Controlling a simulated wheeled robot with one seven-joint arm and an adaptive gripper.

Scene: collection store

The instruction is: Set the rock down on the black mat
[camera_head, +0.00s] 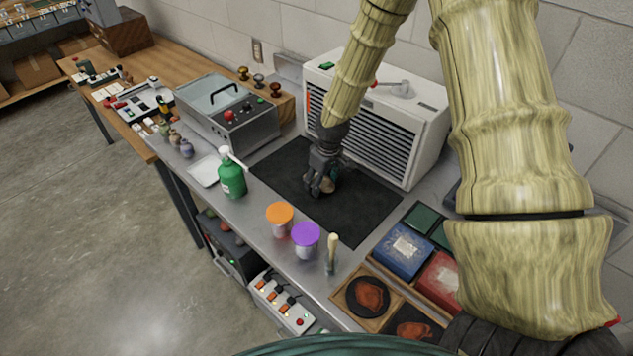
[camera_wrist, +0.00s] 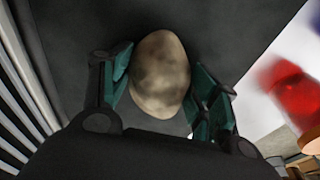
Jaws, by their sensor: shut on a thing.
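The rock (camera_wrist: 160,74) is a rounded, mottled beige and grey stone between the two fingers of my gripper (camera_wrist: 160,88) in the wrist view. In the head view my gripper (camera_head: 322,186) is over the middle of the black mat (camera_head: 364,208), with the rock (camera_head: 331,181) partly hidden behind the fingers. The gripper is shut on the rock. The black mat (camera_wrist: 215,30) fills the background behind the rock in the wrist view. I cannot tell whether the rock touches the mat.
A white louvred unit (camera_head: 378,125) stands right behind the mat. A green pump bottle (camera_head: 231,178) is at the mat's left. Orange-lidded (camera_head: 280,218) and purple-lidded (camera_head: 306,240) jars stand along the front edge. A wooden tray (camera_head: 352,312) and blue box (camera_head: 403,250) are to the right.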

